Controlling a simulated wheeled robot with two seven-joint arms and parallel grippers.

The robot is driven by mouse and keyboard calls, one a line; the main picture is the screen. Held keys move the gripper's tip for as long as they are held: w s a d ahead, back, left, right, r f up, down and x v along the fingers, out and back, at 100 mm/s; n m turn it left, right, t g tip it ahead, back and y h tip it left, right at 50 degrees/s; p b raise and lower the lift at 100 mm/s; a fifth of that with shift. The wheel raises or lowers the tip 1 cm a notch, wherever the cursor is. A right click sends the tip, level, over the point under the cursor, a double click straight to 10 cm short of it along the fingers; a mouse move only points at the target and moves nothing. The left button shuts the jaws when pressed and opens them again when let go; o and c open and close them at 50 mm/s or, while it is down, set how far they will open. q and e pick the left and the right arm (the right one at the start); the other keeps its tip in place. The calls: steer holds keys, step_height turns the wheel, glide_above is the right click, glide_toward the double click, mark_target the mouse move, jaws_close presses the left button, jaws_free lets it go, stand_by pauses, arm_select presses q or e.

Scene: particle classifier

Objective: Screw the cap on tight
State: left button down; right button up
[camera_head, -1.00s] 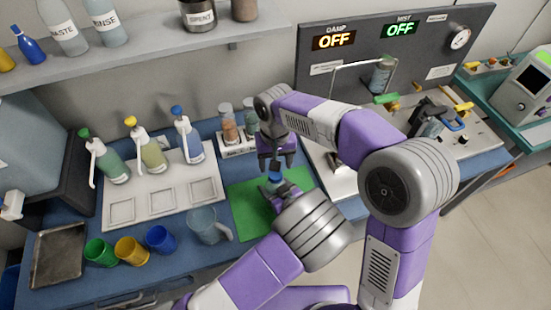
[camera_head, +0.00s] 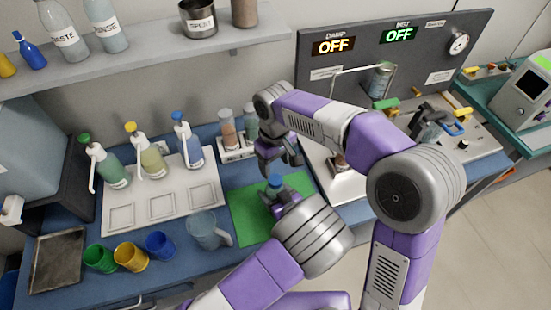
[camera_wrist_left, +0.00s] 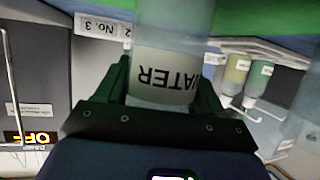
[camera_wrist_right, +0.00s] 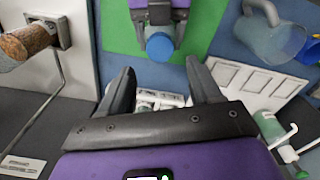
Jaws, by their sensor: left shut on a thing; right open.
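A bottle with a blue cap (camera_head: 275,181) stands over the green mat (camera_head: 243,225). My left gripper (camera_head: 281,203) is shut on the bottle's body; the left wrist view shows the bottle (camera_wrist_left: 165,75) upside down between the fingers, labelled WATER. The cap sits at the bottle's top; how tight it is cannot be told. My right gripper (camera_head: 281,158) is open and empty, above and behind the cap. In the right wrist view the cap (camera_wrist_right: 160,46) shows beyond the open fingers (camera_wrist_right: 161,72), apart from them.
A clear jug (camera_head: 205,228) and coloured cups (camera_head: 130,254) stand left of the mat. Pump bottles (camera_head: 150,155) stand along the white tray (camera_head: 170,201). A rack with jars (camera_head: 235,150) is behind. A white apparatus (camera_head: 345,184) is to the right.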

mark_target(275, 179)
step_height(275, 179, down, 7)
stand_by(0.3)
jaws_close()
stand_by(0.4)
steer(key=shift+m, duration=1)
jaws_free()
steer(key=shift+r, duration=0.1)
step_height(275, 179, up, 12)
steer(key=shift+f, duration=0.1)
